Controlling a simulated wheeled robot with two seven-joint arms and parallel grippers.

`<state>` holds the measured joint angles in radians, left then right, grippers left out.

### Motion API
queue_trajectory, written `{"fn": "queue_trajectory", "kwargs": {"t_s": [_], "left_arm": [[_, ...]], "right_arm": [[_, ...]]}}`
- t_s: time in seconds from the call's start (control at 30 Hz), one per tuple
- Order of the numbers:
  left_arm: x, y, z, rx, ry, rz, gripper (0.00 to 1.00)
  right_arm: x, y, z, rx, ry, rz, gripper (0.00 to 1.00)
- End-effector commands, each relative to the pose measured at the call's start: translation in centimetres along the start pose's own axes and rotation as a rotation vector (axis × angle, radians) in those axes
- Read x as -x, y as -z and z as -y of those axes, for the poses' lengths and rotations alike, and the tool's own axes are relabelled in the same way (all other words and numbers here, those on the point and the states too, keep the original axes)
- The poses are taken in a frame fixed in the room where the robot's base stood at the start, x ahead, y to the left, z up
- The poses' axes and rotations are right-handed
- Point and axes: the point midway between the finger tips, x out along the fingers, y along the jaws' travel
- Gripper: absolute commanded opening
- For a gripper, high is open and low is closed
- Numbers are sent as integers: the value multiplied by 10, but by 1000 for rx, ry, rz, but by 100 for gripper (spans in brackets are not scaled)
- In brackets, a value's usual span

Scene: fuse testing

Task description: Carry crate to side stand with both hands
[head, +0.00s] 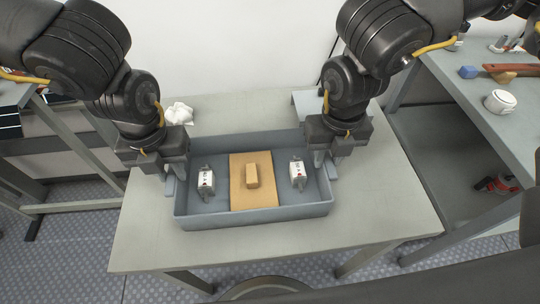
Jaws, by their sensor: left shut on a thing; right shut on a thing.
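The blue-grey crate (252,222) is on or just above the grey-green table in the middle; I cannot tell which. In it are a white fuse (206,181) at the left, a white fuse (297,173) at the right, and a tan board (240,198) with a small tan block (253,176) between them. My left gripper (173,182) is shut on the crate's left end wall. My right gripper (325,164) is shut on its right end wall. The fingers are partly hidden by the gripper bodies. The crate looks about level.
The table (375,215) has free room in front and to the right. A crumpled white item (179,113) lies behind the crate. A right-hand bench (458,97) holds a white roll (499,101), a blue block (468,72) and tools. Another table frame (62,150) stands at the left.

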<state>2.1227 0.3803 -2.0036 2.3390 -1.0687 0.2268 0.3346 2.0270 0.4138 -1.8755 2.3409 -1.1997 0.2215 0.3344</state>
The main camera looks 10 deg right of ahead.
Motion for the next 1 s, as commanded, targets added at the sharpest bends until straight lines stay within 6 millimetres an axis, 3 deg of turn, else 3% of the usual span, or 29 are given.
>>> {"fn": "queue_trajectory", "kwargs": {"t_s": [0.07,0.1,0.23,0.63,1.0], "left_arm": [[-10,0,-3,3,-9,0,0],[-6,0,-3,3,-9,-1,28],[-6,0,-2,2,-6,-1,45],[3,-1,0,1,-1,2,46],[76,-1,0,2,0,4,46]], "right_arm": [[-10,0,3,-3,9,0,0],[-6,0,3,-3,9,-1,28],[-6,0,2,-2,6,-1,45],[-5,0,1,-1,2,0,46],[-5,0,0,0,1,0,46]]}}
